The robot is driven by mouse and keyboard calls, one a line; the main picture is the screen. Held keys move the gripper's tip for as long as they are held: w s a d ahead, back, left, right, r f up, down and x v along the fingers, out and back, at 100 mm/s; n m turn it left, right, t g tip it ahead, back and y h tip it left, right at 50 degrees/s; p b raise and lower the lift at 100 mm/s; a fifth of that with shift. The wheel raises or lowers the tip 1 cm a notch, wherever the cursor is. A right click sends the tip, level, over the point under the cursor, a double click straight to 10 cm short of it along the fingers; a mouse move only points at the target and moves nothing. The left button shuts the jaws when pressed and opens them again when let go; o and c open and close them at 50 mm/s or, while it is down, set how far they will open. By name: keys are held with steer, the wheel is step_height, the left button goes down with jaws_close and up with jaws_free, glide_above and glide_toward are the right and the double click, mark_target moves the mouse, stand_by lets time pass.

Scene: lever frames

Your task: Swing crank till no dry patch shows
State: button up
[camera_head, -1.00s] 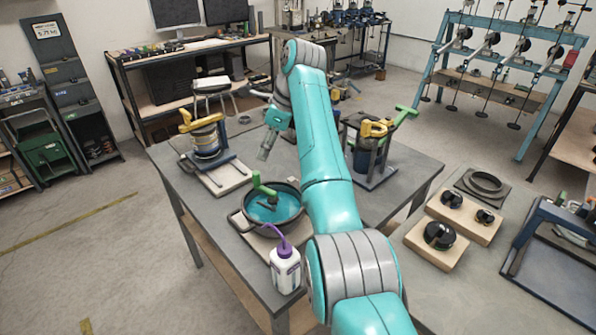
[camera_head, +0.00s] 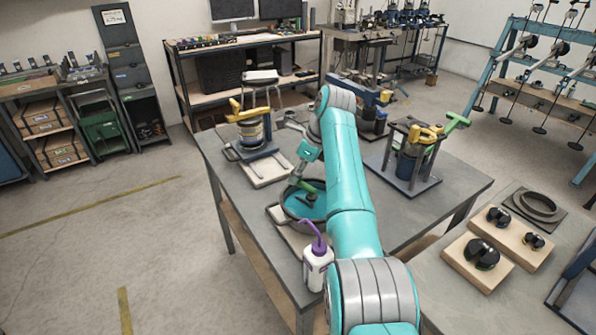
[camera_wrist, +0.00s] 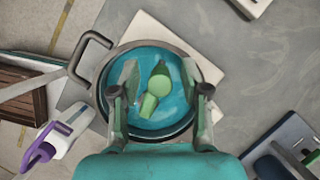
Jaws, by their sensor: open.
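A dark round pan with a side handle (camera_wrist: 92,42) holds a teal layer (camera_wrist: 147,56), and it also shows in the head view (camera_head: 283,212). A green crank (camera_wrist: 157,84) stands over the pan's middle, with its round knob towards me. My gripper (camera_wrist: 160,76) is open above the pan, one finger on each side of the crank, with gaps showing on both sides. In the head view my gripper (camera_head: 300,172) comes down at the pan's far left side. My fingers cover parts of the teal layer, and I cannot make out a dry patch.
A white bottle with a purple spout (camera_head: 318,268) stands close by the pan's near side. A yellow-handled device (camera_head: 250,128) stands behind it at the left, and another with yellow and green handles (camera_head: 412,158) at the right. A pale board (camera_wrist: 150,24) lies under the pan.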

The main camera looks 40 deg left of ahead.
steer(key=shift+c, duration=0.2)
jaws_close()
steer(key=shift+s+n, duration=0.1)
steer(key=shift+n, duration=0.2)
steer(key=shift+s+r+n+g, duration=0.1)
steer(key=shift+s+n+g, duration=0.5)
steer(key=shift+n, duration=0.6)
steer(key=shift+s+d+n+g+h, duration=0.25)
steer(key=shift+s+n+h, duration=0.25)
steer(key=shift+n, duration=0.7)
steer(key=shift+s+d+n+g+h, duration=0.1)
steer(key=shift+s+n+g+h, duration=0.3)
steer(key=shift+n, duration=0.8)
steer(key=shift+s, duration=0.1)
